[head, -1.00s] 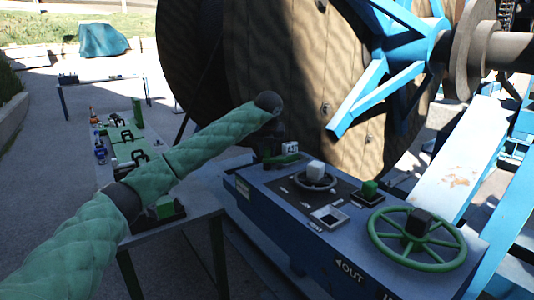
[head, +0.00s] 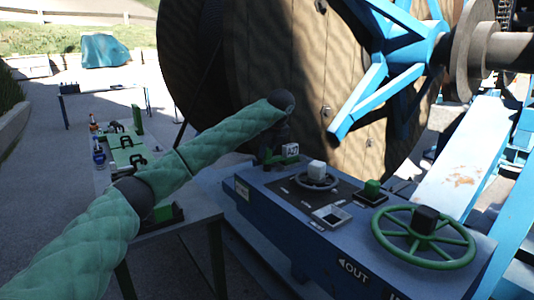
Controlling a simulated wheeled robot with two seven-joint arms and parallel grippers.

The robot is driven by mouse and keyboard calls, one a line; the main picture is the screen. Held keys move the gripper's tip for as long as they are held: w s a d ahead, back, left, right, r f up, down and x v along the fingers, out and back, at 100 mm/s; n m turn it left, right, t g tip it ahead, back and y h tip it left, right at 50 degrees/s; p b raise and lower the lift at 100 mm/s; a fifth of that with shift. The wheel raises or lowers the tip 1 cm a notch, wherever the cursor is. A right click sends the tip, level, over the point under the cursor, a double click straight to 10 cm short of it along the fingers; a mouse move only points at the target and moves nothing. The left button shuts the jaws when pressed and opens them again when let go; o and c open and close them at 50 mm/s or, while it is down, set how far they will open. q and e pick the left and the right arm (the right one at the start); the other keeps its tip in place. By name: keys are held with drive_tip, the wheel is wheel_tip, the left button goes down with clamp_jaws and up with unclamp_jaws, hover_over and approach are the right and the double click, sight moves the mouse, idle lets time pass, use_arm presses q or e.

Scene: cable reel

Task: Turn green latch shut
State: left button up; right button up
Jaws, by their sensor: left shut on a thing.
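The green latch (head: 285,160) is at the far left corner of the blue console's top, beside a small white labelled block (head: 291,149). My left arm comes in from the left in a green quilted sleeve, and its dark wrist reaches down to the latch. My left gripper (head: 268,156) is small and dark here, shut on the latch at its left end. The fingertips and the latch's exact angle are hard to make out. My right gripper is not in view.
The blue console (head: 300,235) carries a grey ring with a white knob (head: 317,170), a green block (head: 372,187) and a green handwheel (head: 424,238). A large cable reel (head: 290,80) stands close behind. A side table (head: 185,222) with latched green cases is at left.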

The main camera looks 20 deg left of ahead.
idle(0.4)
use_arm(q)
drive_tip(key=o, duration=1)
drive_tip(key=shift+r, duration=0.1)
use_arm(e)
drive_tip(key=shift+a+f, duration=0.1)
use_arm(q)
drive_tip(key=b+v, duration=0.1)
drive_tip(key=v, duration=0.6)
drive_tip(key=shift+d+r, duration=0.2)
drive_tip(key=shift+r, duration=0.05)
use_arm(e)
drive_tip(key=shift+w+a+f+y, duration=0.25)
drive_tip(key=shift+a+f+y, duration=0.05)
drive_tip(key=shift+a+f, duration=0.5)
